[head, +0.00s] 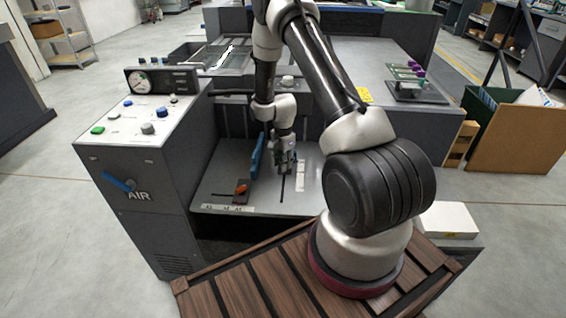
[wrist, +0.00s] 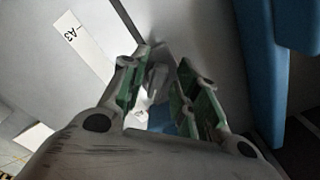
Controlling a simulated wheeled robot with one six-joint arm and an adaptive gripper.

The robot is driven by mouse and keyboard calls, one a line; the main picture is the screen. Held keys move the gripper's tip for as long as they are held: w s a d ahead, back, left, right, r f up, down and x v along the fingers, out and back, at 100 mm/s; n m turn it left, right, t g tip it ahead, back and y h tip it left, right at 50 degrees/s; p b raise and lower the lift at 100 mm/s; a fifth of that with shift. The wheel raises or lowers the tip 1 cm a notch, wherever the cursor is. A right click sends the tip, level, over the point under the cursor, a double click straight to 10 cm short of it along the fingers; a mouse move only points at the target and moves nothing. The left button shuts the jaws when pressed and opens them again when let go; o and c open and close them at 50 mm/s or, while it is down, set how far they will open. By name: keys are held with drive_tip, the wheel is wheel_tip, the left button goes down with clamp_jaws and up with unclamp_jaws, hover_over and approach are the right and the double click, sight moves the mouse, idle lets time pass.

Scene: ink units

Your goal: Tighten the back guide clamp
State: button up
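My gripper (head: 285,168) points down over the grey feed table (head: 215,197), just right of the upright blue guide (head: 256,158). The blue guide also fills the right edge of the wrist view (wrist: 262,60). In the wrist view my gripper (wrist: 163,56) has its green-padded fingers apart. A small grey piece (wrist: 157,76), possibly the back guide clamp, shows between them at the end of a dark slot; the fingers partly hide it. I see no firm grip on it. An orange-red knob (head: 240,188) sits at the front, left of the guide.
A control panel (head: 140,120) with buttons and a gauge stands left of the table, with a blue AIR lever (head: 118,182) on its front. The machine body rises behind. A white strip marked A3 (wrist: 82,45) lies on the table.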

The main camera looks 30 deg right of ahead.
wheel_tip(320, 180, up, 12)
idle(0.7)
idle(0.4)
